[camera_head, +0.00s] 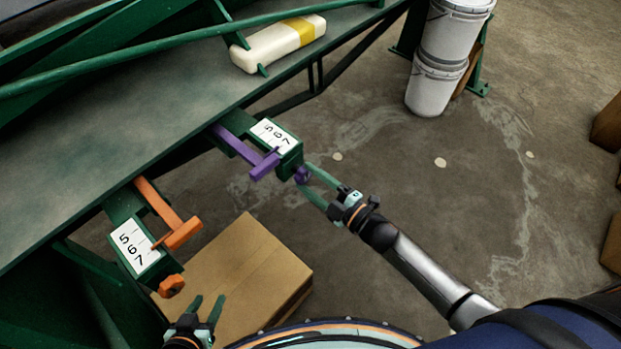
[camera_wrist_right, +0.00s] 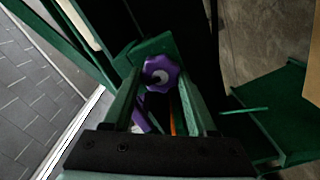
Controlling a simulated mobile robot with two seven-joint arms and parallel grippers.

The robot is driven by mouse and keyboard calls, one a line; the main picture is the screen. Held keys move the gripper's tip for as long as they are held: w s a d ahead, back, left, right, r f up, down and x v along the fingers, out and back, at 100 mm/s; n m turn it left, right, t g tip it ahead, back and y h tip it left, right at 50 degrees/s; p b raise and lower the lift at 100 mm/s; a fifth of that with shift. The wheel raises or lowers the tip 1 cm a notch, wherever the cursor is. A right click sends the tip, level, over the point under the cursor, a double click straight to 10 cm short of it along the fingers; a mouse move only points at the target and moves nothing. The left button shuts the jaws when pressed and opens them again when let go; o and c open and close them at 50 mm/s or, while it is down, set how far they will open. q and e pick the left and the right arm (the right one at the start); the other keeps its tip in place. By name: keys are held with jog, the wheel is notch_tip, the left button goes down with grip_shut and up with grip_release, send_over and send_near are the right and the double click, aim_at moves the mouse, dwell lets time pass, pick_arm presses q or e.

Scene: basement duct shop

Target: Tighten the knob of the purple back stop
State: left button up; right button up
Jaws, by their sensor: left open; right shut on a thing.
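The purple back stop (camera_head: 262,164) is a T-shaped bar on a green bracket with a white number scale (camera_head: 273,135), at the front edge of the green machine. Its purple knob (camera_head: 301,174) sits on the bracket's right side. In the right wrist view the lobed knob (camera_wrist_right: 161,74) shows between the fingertips. My right gripper (camera_head: 313,187) is shut on this knob. My left gripper (camera_head: 208,308) is open and empty at the bottom, above the cardboard box and below the orange stop.
An orange back stop (camera_head: 178,232) with an orange knob (camera_head: 171,286) is on a second bracket at the left. A cardboard box (camera_head: 262,262) is on the floor below. White buckets (camera_head: 436,85) are stacked at the top right. A cream and yellow bottle (camera_head: 284,42) lies on the machine bed.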

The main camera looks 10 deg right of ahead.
jog(key=o, duration=1.4)
jog(key=shift+c, duration=0.2)
jog(key=v, duration=1.2)
jog(key=shift+s, duration=0.2)
jog(key=shift+d, duration=0.1)
